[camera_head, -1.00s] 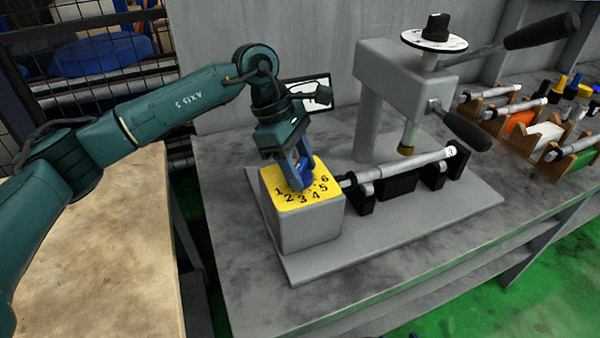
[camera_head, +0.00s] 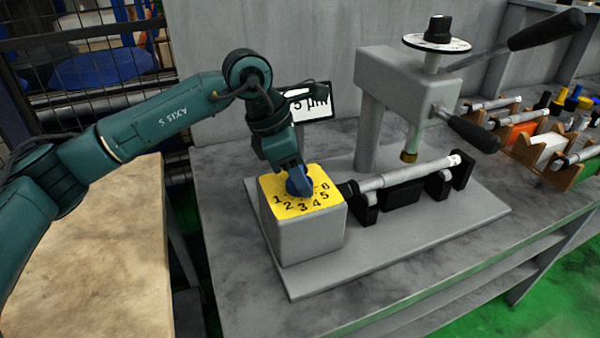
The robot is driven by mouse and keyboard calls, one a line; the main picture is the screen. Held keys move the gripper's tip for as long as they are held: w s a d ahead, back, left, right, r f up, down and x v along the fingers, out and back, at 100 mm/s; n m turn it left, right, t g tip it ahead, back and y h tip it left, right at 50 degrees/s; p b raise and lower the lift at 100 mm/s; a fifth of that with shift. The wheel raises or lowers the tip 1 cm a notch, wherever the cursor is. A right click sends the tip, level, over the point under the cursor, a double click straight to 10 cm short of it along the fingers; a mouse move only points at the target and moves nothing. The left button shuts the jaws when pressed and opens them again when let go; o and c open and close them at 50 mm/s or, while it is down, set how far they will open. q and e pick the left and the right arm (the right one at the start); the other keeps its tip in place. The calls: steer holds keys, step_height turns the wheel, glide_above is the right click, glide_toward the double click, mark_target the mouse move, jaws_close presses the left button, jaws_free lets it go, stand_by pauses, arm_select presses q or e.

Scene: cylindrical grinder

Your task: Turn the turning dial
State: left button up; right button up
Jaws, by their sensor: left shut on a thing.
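The turning dial is a blue knob (camera_head: 299,184) on the yellow numbered top (camera_head: 322,203) of a grey box (camera_head: 308,237) at the front left of the grinder. Its numbers run from 1 at the left round to 6 at the right. My left gripper (camera_head: 295,174) reaches down from above and is shut on the blue knob. The gripper's wrist hides the back part of the yellow top, and its fingers are partly hidden. My right gripper is out of view.
A grey shaft (camera_head: 415,172) lies on black supports to the right of the box. The grinder head (camera_head: 395,85) with black handles (camera_head: 545,29) stands behind it. A small display (camera_head: 315,104) is behind my left wrist.

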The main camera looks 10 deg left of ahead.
arm_select(q)
steer(key=o, duration=0.9)
steer(key=shift+o, duration=0.2)
steer(key=shift+r, duration=0.1)
steer(key=v, duration=1.3)
